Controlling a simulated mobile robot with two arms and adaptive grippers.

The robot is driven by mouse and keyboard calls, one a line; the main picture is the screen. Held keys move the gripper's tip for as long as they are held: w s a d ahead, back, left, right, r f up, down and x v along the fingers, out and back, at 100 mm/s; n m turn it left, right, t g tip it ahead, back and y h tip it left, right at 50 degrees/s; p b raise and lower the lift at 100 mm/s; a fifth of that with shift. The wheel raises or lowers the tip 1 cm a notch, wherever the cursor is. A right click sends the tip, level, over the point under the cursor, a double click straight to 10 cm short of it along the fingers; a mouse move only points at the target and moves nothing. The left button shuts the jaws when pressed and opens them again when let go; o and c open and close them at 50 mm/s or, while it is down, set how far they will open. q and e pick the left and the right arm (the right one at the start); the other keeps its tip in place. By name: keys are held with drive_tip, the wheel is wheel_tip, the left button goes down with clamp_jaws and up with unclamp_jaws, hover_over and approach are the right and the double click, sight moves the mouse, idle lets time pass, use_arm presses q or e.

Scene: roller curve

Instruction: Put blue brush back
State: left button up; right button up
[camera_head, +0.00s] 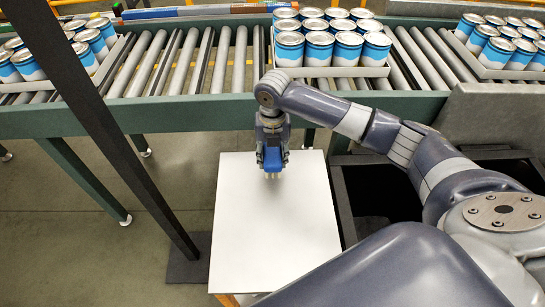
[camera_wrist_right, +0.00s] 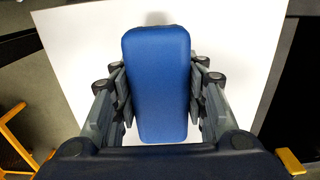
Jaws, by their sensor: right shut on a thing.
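The blue brush (camera_wrist_right: 158,80) is between the fingers of my right gripper (camera_wrist_right: 160,88) in the right wrist view, its long blue back facing the camera. In the head view my right gripper (camera_head: 272,158) is shut on the blue brush (camera_head: 273,160) at the far part of the white table (camera_head: 300,220). Pale ends show under the brush there. I cannot tell whether they touch the table top. My left gripper is not in view.
A roller conveyor (camera_head: 215,65) with a green frame runs across the back. Trays of blue and white cans (camera_head: 330,42) stand on it. A dark post (camera_head: 105,125) slants down at the left. The white table top is otherwise clear.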

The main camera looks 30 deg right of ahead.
drive_tip(key=shift+w+d+f, duration=0.1)
drive_tip(key=shift+w+d, duration=0.35)
drive_tip(key=shift+w, duration=0.4)
drive_tip(key=shift+s+f+p, duration=0.1)
drive_tip(key=shift+f+p, duration=0.4)
drive_tip(key=shift+f, duration=1.25)
drive_tip(key=shift+f, duration=0.1)
drive_tip(key=o, duration=1)
wheel_tip(320, 180, up, 12)
drive_tip(key=shift+r+b, duration=0.15)
drive_tip(key=shift+b, duration=0.4)
